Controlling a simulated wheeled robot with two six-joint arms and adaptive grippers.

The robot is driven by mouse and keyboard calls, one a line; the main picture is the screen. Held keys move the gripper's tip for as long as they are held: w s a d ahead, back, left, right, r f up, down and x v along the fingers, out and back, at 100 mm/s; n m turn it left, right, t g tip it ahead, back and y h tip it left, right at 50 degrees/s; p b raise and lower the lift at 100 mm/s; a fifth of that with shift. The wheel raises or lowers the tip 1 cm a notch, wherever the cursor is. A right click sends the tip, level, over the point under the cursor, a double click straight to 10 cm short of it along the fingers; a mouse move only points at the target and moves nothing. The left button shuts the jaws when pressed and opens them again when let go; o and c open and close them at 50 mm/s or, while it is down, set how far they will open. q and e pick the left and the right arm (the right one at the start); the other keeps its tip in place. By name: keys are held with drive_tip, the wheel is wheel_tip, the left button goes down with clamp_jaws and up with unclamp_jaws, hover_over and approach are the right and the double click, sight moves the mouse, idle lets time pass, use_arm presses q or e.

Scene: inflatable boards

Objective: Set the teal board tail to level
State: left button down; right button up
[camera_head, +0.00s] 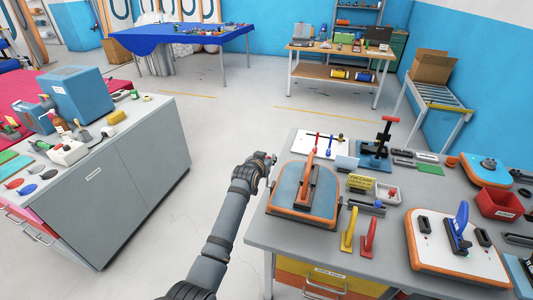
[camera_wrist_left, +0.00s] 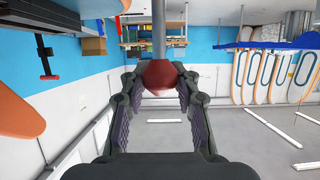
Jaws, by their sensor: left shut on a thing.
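The teal board tail (camera_head: 284,184), grey-blue with an orange rim, sits at the left end of the grey bench. A red-orange upright piece (camera_head: 311,166) and a dark long fitting stand on its deck. I cannot tell exactly how far the board tilts. My left gripper (camera_head: 268,160) is at the board's far left edge, beyond the bench edge. In the left wrist view its fingers are closed around a red knob (camera_wrist_left: 158,75) on the end of a grey rod (camera_wrist_left: 159,35). The knob is mostly hidden in the head view. My right gripper is not in view.
A white board tail (camera_head: 428,238) with a blue fin lies at the right, and a blue one (camera_head: 481,166) behind it. Yellow (camera_head: 348,234) and red (camera_head: 369,240) fins lie at the front. A red bin (camera_head: 497,204) stands right. The floor left of the bench is clear.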

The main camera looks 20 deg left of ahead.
use_arm(q)
drive_tip(key=shift+r, duration=0.1)
drive_tip(key=c, duration=1)
unclamp_jaws()
drive_tip(key=shift+s, duration=0.1)
drive_tip(key=v, duration=1.1)
drive_tip(key=shift+s+r, duration=0.15)
drive_tip(key=shift+s, duration=0.25)
